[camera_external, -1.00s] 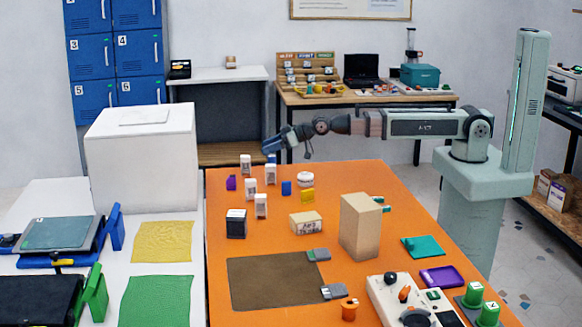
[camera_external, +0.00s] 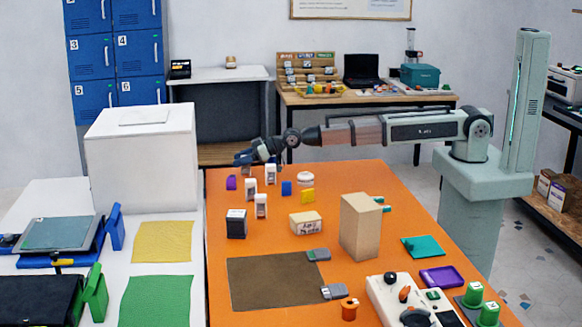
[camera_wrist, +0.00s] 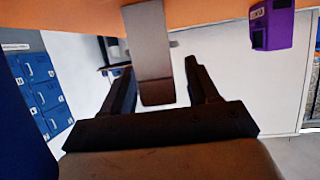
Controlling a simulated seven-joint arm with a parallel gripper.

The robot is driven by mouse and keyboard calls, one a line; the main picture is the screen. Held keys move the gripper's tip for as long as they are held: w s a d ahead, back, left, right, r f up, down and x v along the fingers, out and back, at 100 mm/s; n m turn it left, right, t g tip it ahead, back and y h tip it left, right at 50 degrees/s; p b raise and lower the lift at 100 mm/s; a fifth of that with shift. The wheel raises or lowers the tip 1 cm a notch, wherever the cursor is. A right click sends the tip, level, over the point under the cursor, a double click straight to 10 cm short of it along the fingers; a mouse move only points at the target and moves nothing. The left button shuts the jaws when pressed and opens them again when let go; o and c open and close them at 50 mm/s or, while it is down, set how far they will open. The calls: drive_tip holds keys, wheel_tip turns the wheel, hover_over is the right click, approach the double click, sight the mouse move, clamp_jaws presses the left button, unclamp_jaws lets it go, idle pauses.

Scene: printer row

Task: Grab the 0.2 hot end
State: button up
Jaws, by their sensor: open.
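My gripper (camera_external: 241,158) is open at the far left end of the orange table, low over its far edge. In the wrist view, a greyish block (camera_wrist: 150,50) stands between its two spread dark fingers, with a gap on each side. In the external view, a small white item (camera_external: 247,170) is partly hidden behind or under the gripper. Similar white items with dark parts (camera_external: 270,174), (camera_external: 250,187) and (camera_external: 261,205) stand nearby. Their labels are too small to read, so I cannot tell which is the 0.2 hot end.
A purple block (camera_external: 231,183) stands close to the gripper and also shows in the wrist view (camera_wrist: 272,25). Blue (camera_external: 286,188) and yellow (camera_external: 307,195) blocks stand to the right. A tall tan box (camera_external: 360,226) stands mid-table. A large white box (camera_external: 140,160) is left of the table.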

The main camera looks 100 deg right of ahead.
drive_tip(key=c, duration=1.1)
drive_tip(key=shift+o, duration=0.2)
